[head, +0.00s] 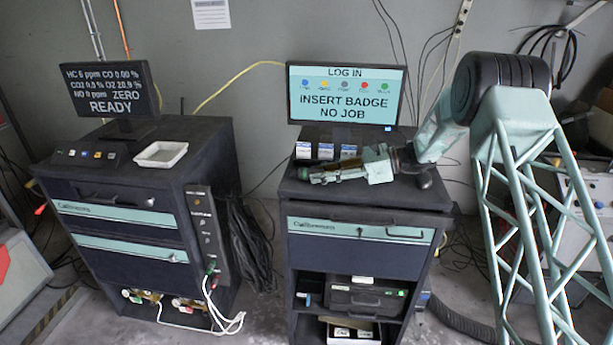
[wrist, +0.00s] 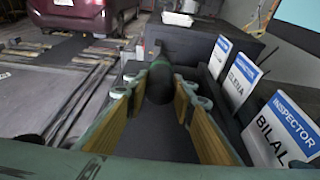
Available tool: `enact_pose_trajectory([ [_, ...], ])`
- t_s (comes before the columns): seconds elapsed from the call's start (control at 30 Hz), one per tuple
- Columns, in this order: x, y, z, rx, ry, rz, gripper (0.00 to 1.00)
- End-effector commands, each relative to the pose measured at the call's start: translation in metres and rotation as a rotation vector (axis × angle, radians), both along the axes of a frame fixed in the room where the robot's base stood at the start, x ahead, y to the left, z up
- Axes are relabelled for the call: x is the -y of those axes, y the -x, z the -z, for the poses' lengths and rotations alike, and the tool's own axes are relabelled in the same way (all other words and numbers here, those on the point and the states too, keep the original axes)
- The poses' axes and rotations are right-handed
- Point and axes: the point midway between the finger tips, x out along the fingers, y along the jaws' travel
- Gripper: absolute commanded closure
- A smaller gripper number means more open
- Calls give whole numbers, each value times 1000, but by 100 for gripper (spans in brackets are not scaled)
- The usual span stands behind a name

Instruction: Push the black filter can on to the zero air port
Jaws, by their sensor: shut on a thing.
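My gripper (head: 318,176) reaches left, low over the top of the right cabinet. In the wrist view its fingers (wrist: 158,95) close on a dark rounded thing (wrist: 159,82) with a green edge, which looks like the black filter can. The labels are too small to tell which is the zero air port. A green connector (head: 211,264) with a white hose sits at the panel's bottom.
Inspector badges (head: 326,151) stand behind my gripper, close to the fingers in the wrist view (wrist: 283,127). A monitor (head: 347,95) rises behind them. A white tray (head: 161,154) lies on the left cabinet (head: 120,195). A gap with hanging black cables (head: 252,240) separates the cabinets.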

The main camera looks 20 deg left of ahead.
Motion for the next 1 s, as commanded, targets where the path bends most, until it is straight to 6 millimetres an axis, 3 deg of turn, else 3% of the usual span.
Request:
enact_pose_trajectory([
  [1.0,0,0,-31,1,0,0,88],
])
